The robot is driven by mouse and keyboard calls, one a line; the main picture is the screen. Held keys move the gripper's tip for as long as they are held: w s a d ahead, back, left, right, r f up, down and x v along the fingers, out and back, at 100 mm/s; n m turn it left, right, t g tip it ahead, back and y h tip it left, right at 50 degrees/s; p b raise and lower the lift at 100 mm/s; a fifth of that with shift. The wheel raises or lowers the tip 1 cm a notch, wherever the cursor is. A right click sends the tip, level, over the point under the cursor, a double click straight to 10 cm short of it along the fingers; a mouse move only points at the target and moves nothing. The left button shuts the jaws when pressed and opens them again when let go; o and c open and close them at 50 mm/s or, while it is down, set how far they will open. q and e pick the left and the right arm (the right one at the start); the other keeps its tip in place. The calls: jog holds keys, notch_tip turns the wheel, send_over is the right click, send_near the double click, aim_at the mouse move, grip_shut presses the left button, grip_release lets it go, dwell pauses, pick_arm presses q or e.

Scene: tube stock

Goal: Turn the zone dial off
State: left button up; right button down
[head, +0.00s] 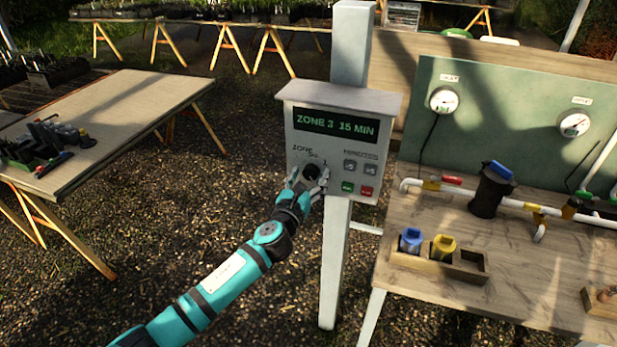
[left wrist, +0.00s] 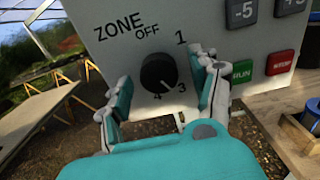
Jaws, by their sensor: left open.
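The zone dial (left wrist: 157,72) is a round black knob on the face of a light grey control box (head: 290,140). In the left wrist view its pale mark points down and right, toward the 3; OFF is printed above it. The box's display (head: 335,123) reads "ZONE 3 15 MIN". My left gripper (head: 309,178) is open in front of the dial, which also shows in the head view (head: 310,171). In the left wrist view its two fingers (left wrist: 162,88) stand on either side of the knob, with gaps visible. My right gripper is not in view.
Grey -5 and +5 buttons, a green RUN button (left wrist: 242,72) and a red button (left wrist: 281,62) lie right of the dial. The box is on a white post (head: 336,260). A wooden bench (head: 490,300) with pipes stands right; a table (head: 110,110) stands left.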

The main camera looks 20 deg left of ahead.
pick_arm(q)
jog(key=c, duration=1.1)
jog(key=shift+c, duration=0.2)
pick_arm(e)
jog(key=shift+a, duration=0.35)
